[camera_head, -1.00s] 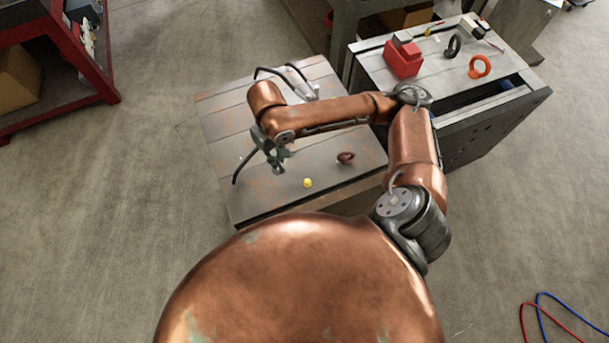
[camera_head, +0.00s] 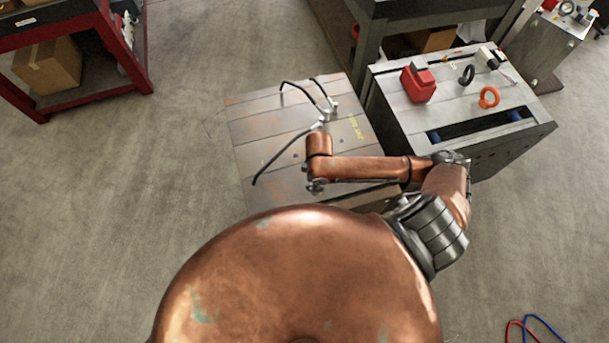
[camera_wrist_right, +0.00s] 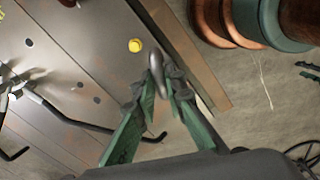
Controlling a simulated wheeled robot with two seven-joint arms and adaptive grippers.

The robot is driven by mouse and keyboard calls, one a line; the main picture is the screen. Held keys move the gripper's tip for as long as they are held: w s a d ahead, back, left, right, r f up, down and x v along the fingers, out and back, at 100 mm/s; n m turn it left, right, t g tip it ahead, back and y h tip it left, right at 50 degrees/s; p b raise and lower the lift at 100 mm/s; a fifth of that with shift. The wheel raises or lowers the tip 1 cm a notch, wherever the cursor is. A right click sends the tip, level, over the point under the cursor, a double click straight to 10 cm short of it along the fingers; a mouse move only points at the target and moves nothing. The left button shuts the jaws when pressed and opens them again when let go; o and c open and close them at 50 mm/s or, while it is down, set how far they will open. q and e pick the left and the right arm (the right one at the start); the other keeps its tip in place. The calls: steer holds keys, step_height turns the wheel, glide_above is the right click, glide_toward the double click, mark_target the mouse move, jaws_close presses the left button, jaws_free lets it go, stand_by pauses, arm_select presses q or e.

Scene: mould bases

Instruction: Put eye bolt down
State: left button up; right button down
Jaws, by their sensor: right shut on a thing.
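In the right wrist view my right gripper (camera_wrist_right: 160,92) is shut on a dark grey eye bolt (camera_wrist_right: 155,62), seen nearly edge-on between the green fingers. The eye bolt is over or close to the near edge of a grey mould base; whether it touches cannot be told. In the head view the mould base (camera_head: 275,122) lies under my right arm. My fingertips and the held eye bolt are hidden there by my arm and body. My left gripper is not in view.
A second base (camera_head: 450,118) at right carries a red block (camera_head: 418,85), a black eye bolt (camera_head: 467,75) and an orange eye bolt (camera_head: 489,97).

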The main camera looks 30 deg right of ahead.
steer(key=w+f+p, duration=0.1)
steer(key=w+f, duration=0.8)
steer(key=f, duration=0.2)
steer(key=shift+w+d, duration=0.4)
steer(key=shift+f, duration=0.1)
steer(key=c, duration=2.4)
jaws_free()
steer(key=shift+f, duration=0.1)
steer(key=o, duration=0.4)
steer(key=shift+s, duration=0.1)
step_height(320, 180, up, 12)
steer(key=shift+r+b, duration=0.2)
steer(key=shift+b, duration=0.1)
